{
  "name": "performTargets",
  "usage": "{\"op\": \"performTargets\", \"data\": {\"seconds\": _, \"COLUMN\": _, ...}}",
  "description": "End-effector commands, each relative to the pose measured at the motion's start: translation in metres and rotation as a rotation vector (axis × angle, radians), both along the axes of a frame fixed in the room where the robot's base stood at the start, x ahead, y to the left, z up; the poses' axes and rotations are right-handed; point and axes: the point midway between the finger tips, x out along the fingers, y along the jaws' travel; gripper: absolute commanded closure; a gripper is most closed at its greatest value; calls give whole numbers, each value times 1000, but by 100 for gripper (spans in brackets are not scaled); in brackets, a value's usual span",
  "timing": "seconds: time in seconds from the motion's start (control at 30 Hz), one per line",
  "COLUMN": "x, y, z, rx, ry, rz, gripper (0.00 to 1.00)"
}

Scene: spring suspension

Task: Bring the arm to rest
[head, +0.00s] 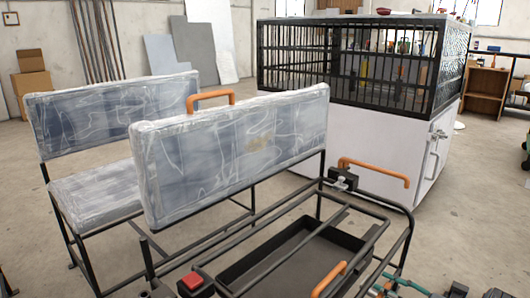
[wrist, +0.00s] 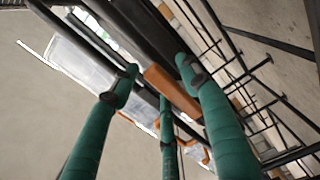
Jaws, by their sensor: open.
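My gripper (wrist: 160,78) shows in the wrist view with its green fingers spread apart and nothing clasped between them. An orange handle (wrist: 174,92) on a dark bar lies beyond or between the fingertips; I cannot tell whether they touch it. In the head view I cannot make out my gripper clearly. That view shows a black metal frame with orange handles: one behind the front padded backrest (head: 211,97), one at the right (head: 378,171) and one at the front (head: 329,279).
A black tray (head: 250,284) sits inside the frame. A second padded seat (head: 95,195) stands behind at left. A white cabinet (head: 350,150) with a black cage stands at back right. Cardboard boxes (head: 33,80) are at far left. Concrete floor is open between them.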

Motion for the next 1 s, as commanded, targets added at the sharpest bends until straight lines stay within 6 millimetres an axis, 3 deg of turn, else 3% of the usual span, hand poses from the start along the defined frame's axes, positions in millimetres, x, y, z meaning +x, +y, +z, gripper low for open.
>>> {"op": "performTargets", "data": {"seconds": 0.57, "x": -2, "y": -3, "z": 1, "rx": -13, "ry": -15, "rz": -2, "gripper": 54}}
{"op": "performTargets", "data": {"seconds": 0.77, "x": -20, "y": -24, "z": 0, "rx": 0, "ry": 0, "rz": -5, "gripper": 54}}
{"op": "performTargets", "data": {"seconds": 1.0, "x": -56, "y": -61, "z": 0, "rx": -1, "ry": -1, "rz": -5, "gripper": 54}}
